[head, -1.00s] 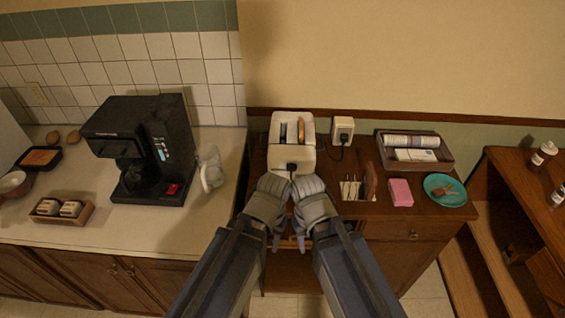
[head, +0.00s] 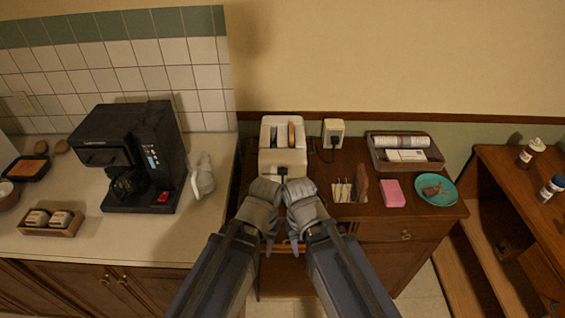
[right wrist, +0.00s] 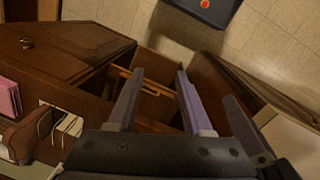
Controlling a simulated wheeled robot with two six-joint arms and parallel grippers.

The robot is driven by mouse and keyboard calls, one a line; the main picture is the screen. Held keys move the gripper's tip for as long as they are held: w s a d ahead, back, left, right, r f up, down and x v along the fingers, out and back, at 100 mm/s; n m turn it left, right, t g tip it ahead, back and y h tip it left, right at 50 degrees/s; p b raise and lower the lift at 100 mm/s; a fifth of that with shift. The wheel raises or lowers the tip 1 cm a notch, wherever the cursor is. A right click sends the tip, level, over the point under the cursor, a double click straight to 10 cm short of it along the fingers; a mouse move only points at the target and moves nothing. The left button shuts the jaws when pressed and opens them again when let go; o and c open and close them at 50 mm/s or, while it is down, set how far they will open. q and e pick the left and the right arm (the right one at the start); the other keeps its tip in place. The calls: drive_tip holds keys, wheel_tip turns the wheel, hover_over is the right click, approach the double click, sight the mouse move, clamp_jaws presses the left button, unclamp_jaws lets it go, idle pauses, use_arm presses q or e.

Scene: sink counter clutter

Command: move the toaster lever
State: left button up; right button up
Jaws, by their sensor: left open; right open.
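The white toaster (head: 282,150) stands on the brown wooden cabinet in the head view, with two slots on top and a brown slice showing in the right one. A dark lever (head: 283,171) shows on its near face. My left gripper (head: 268,245) and my right gripper (head: 294,246) are side by side just in front of the toaster, pointing down toward the cabinet's front edge. In the right wrist view my right gripper (right wrist: 158,85) is open and empty, its fingers over an open drawer (right wrist: 150,95). The toaster is not in the right wrist view.
A white outlet box (head: 333,132) with a black plug stands right of the toaster. A pink sponge (head: 392,193), a teal plate (head: 436,190) and a tray (head: 374,160) are farther right. A black coffee maker (head: 130,155) stands on the left counter.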

drive_tip(key=shift+c, duration=0.2)
drive_tip(key=shift+w+a+r, duration=0.1)
drive_tip(key=shift+w+r, duration=0.1)
drive_tip(key=shift+w, duration=0.05)
drive_tip(key=shift+c, duration=0.8)
drive_tip(key=shift+m, duration=0.7)
drive_tip(key=w+a+r+p, duration=0.1)
drive_tip(key=w+r+p, duration=0.1)
drive_tip(key=w, duration=0.1)
drive_tip(key=w+r+p, duration=0.2)
drive_tip(key=p, duration=0.1)
drive_tip(key=w+a+r+p, duration=0.1)
drive_tip(key=w+r+p, duration=0.1)
drive_tip(key=w+r, duration=0.1)
drive_tip(key=shift+w+a+r+p, duration=0.1)
drive_tip(key=shift+w+a+p, duration=0.25)
clamp_jaws()
drive_tip(key=m+t+y+p, duration=0.1)
drive_tip(key=m+p, duration=0.1)
drive_tip(key=p, duration=0.7)
approach(282, 171)
drive_tip(key=shift+s+d+r, duration=0.15)
drive_tip(key=shift+s+r, duration=0.1)
drive_tip(key=shift+b, duration=0.3)
drive_tip(key=f+b, duration=0.7)
drive_tip(key=shift+w, duration=0.35)
